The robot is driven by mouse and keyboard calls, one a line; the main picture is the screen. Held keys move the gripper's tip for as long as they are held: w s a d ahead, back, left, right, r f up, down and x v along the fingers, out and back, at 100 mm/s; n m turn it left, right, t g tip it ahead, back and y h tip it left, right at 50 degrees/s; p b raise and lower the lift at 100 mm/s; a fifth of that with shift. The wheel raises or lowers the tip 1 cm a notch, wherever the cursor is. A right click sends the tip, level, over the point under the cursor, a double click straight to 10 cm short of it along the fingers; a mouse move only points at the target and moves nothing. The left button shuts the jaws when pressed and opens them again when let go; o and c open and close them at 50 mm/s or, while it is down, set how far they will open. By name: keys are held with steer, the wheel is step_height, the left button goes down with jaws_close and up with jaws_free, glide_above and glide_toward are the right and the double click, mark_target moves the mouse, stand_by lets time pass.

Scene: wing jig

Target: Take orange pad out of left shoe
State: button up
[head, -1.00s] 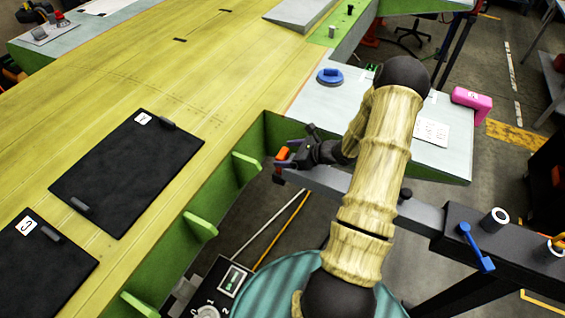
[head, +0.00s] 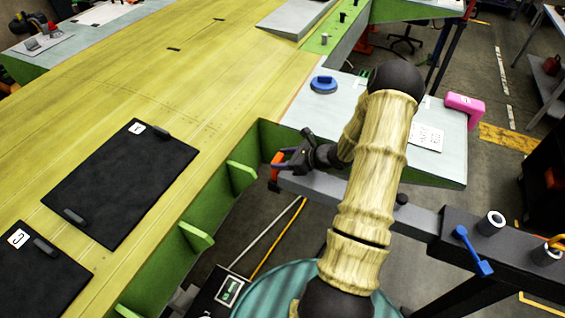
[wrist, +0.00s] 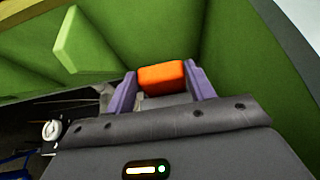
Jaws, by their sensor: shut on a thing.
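The orange pad (wrist: 162,78) is a small block between the two purple fingertips of my gripper (wrist: 160,71) in the wrist view. My gripper is shut on it. In the head view the orange pad (head: 277,159) shows at the left side of my gripper (head: 276,168), by the left end of the grey beam (head: 315,190). A small dark piece sits at that beam end, just below the pad. I cannot tell whether it is the left shoe, or whether the pad still touches it.
Green ribs (head: 196,237) and the green wing edge stand close to the left of my gripper. A grey-white table with a blue round-based object (head: 323,85) and a pink block (head: 464,104) lies beyond. A blue-handled lever (head: 474,252) is on the beam.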

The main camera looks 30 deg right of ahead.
step_height(320, 180, up, 9)
steer(key=b, duration=0.1)
steer(key=shift+b, duration=0.3)
steer(key=shift+f, duration=0.15)
stand_by(0.5)
